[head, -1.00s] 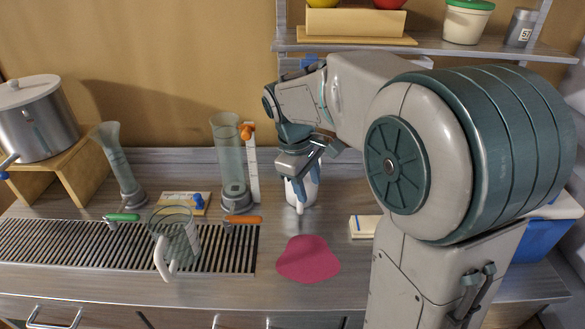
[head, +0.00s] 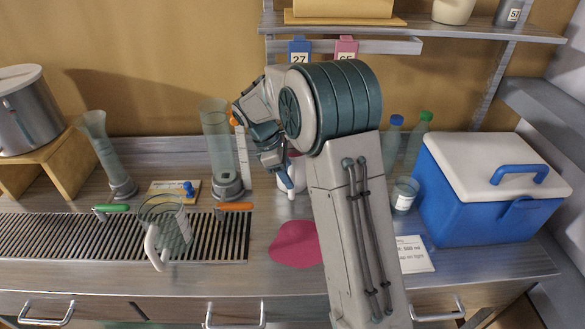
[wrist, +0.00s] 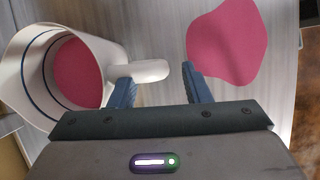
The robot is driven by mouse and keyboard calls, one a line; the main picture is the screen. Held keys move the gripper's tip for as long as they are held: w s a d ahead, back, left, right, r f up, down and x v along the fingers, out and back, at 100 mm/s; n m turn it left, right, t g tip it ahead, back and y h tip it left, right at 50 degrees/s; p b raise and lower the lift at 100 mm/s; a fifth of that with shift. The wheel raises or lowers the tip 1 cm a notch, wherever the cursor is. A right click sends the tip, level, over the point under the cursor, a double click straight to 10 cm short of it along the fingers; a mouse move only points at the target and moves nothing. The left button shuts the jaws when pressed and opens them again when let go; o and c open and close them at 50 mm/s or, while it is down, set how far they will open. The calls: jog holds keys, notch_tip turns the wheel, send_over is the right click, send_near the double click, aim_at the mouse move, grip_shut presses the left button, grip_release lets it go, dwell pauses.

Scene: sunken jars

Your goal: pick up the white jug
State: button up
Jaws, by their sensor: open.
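The white jug (head: 300,172) stands on the counter, mostly hidden behind my gripper (head: 286,182) and arm in the head view. In the wrist view the jug (wrist: 28,75) is at the left, its mouth toward the camera, with a dark blue line and pink-red contents inside. Its white handle (wrist: 150,71) points right. My gripper (wrist: 157,80) is open, one blue finger by the handle's base and the other beyond its free end. I cannot tell whether either finger touches it.
A pink patch (head: 295,244) lies on the counter in front of the jug. A clear jug (head: 163,228) stands on the slotted drain (head: 70,237) at left. A tall glass cylinder (head: 218,145) is close left of my gripper. A blue cooler (head: 470,210) stands right, under a shelf (head: 420,27).

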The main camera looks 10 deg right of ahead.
jog(key=shift+x, duration=1.35)
grip_shut()
jog(key=shift+r, duration=0.1)
